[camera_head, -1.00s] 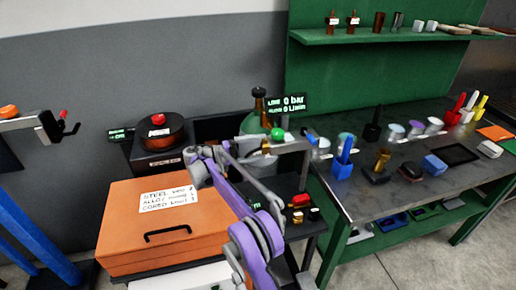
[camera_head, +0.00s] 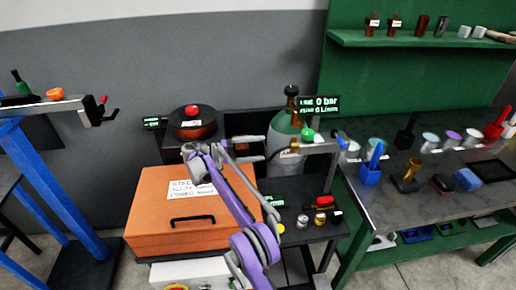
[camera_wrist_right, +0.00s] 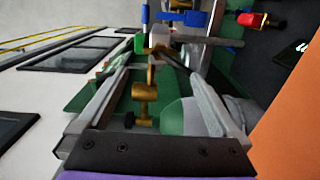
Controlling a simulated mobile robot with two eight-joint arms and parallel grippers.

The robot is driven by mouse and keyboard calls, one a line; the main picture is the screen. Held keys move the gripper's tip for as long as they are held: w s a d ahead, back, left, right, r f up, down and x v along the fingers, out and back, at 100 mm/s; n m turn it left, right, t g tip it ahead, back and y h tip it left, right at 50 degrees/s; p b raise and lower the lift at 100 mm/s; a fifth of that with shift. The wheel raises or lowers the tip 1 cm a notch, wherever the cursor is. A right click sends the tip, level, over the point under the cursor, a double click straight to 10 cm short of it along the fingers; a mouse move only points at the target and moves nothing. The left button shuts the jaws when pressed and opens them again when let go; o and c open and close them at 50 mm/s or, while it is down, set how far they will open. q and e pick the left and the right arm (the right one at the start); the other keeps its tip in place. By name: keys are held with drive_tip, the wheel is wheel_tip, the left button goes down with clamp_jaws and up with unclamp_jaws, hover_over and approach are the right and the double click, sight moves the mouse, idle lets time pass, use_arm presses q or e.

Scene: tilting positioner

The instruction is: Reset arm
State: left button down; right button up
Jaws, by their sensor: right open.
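My right arm is purple and grey and reaches up from the bottom middle of the head view. Its gripper (camera_head: 262,148) points right, open and empty, just left of a green gas cylinder (camera_head: 284,140) with a dark neck. In the right wrist view the two grey fingers (camera_wrist_right: 148,62) stand apart. A brass valve fitting (camera_wrist_right: 146,93) appears between them, and the green cylinder (camera_wrist_right: 183,114) shows behind the right finger. I see no contact with either. My left gripper is not in view.
An orange case (camera_head: 160,235) stands below my right arm. A dark round pot (camera_head: 193,122) with a red knob stands behind it. A display (camera_head: 318,105) reads 0 bar. A workbench (camera_head: 400,212) with tools is at right; a blue stand (camera_head: 55,185) is at left.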

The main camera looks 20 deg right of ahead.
drive_tip(key=s+d+r+n+t+y, duration=0.2)
drive_tip(key=s+r+n+t+y, duration=0.25)
drive_tip(key=s+y, duration=0.55)
drive_tip(key=s+a+f+m+t+y, duration=0.1)
drive_tip(key=s+a+f, duration=0.4)
drive_tip(key=s, duration=0.9)
drive_tip(key=s+a+f+t+y, duration=0.4)
drive_tip(key=s+a+f+y, duration=0.2)
drive_tip(key=s, duration=0.9)
drive_tip(key=shift+a+f+m+y, duration=0.15)
drive_tip(key=shift+f+m+y, duration=0.15)
drive_tip(key=shift+f+m, duration=0.05)
